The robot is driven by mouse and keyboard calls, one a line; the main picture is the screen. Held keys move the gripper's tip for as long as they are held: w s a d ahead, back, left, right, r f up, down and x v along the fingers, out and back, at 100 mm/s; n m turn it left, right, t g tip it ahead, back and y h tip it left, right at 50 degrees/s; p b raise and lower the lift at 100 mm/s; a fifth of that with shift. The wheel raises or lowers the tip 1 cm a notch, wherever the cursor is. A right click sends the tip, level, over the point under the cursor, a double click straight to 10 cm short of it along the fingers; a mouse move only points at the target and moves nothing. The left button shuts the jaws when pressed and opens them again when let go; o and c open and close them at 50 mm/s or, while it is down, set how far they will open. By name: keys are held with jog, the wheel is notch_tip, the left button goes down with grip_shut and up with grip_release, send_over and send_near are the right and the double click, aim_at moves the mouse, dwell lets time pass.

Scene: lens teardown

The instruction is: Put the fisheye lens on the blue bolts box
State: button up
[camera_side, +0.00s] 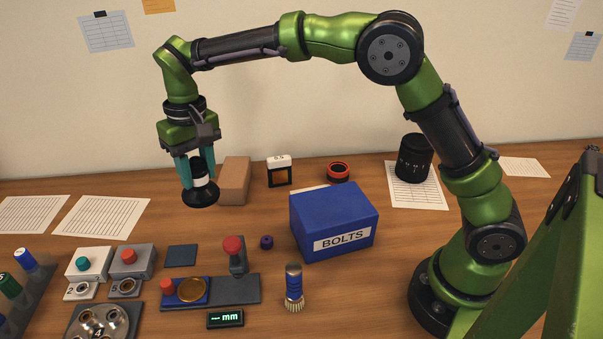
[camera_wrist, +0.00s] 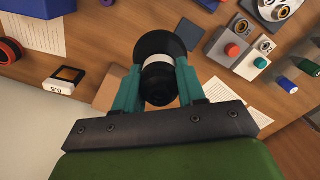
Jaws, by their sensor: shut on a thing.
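The fisheye lens (camera_side: 200,190) is black with a white band and a wide, flared lower end. My gripper (camera_side: 198,172) has teal fingers and is shut on the lens's upper body, holding it above the table at the left. In the wrist view the lens (camera_wrist: 160,68) sits between the two teal fingers of my gripper (camera_wrist: 158,85), flared end away from the palm. The blue bolts box (camera_side: 325,205) stands on the table to the right of the lens, labelled BOLTS. Its flat top is bare. A corner of the bolts box (camera_wrist: 38,8) shows at the wrist view's top left.
A cardboard box (camera_side: 235,181) stands just right of the held lens. A black-framed block (camera_side: 279,171), a red ring (camera_side: 338,171) and a black lens barrel (camera_side: 414,158) stand at the back. A gauge with a red knob (camera_side: 233,252) and a blue-banded brush (camera_side: 293,287) stand in front.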

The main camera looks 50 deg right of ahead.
jog(key=s+d+r, duration=0.5)
jog(key=s+d, duration=0.2)
jog(key=s, duration=0.1)
jog(key=s+d+r, duration=0.5)
jog(key=s+d, duration=0.2)
jog(key=s, duration=0.1)
jog(key=s+d+f+n, duration=0.1)
jog(key=s+d+f, duration=0.1)
jog(key=s+f, duration=0.5)
jog(key=s+d+f, duration=0.2)
jog(key=s+f, duration=0.1)
jog(key=s, duration=0.8)
send_over(333, 204)
jog(key=shift+g+h, duration=0.3)
jog(key=shift+f, duration=2.35)
jog(key=shift+f, duration=0.1)
jog(key=o, duration=1.1)
jog(key=shift+f, duration=0.1)
jog(key=shift+o, duration=0.2)
